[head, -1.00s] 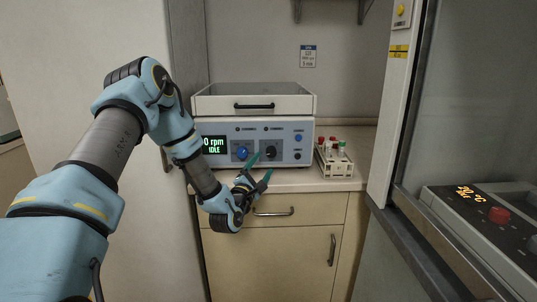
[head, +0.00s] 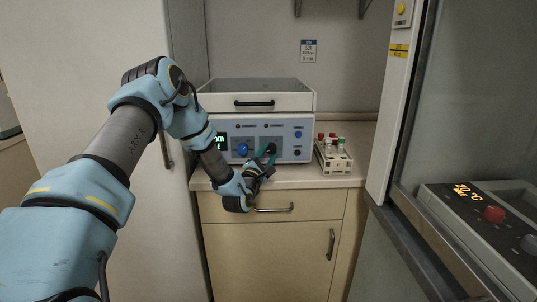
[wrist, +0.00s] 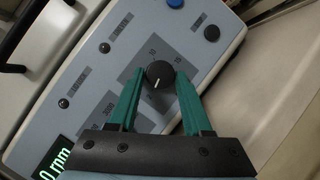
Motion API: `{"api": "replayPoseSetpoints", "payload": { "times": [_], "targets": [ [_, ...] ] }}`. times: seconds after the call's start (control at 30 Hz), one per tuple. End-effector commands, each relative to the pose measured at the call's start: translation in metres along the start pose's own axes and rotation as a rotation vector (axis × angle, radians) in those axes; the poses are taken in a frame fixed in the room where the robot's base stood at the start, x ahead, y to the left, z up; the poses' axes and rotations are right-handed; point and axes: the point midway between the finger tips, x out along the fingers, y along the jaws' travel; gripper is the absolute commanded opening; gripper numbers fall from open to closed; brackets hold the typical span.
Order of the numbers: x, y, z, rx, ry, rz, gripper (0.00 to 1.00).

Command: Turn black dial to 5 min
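The black dial (wrist: 160,74) is on the blue-grey front panel of the centrifuge-like machine (head: 230,126). In the wrist view its white pointer line aims down toward my gripper, and a printed scale surrounds it. My gripper (wrist: 160,82) has two green fingers, spread apart, one on each side of the dial. The fingers look open around the dial; I cannot tell whether either tip touches it. In the head view my gripper (head: 266,153) is at the panel and partly covers the dial (head: 272,149).
A blue knob (head: 242,149) sits left of the dial. The green display (head: 220,142) is partly hidden by my arm. A rack of capped tubes (head: 334,160) stands right of the machine on the counter. A glass-doored cabinet (head: 460,90) is at the right.

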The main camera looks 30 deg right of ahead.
Motion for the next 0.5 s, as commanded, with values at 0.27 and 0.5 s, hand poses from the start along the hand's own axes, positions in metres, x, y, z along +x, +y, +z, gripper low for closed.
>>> {"api": "replayPoseSetpoints", "payload": {
  "times": [0.27, 0.5],
  "targets": [
    [-0.0001, 0.0, 0.0001, 0.0, 0.0, 0.0, 0.17],
    [-0.0002, -0.0002, 0.0001, 0.0, 0.0, -0.001, 0.0]
  ]
}}
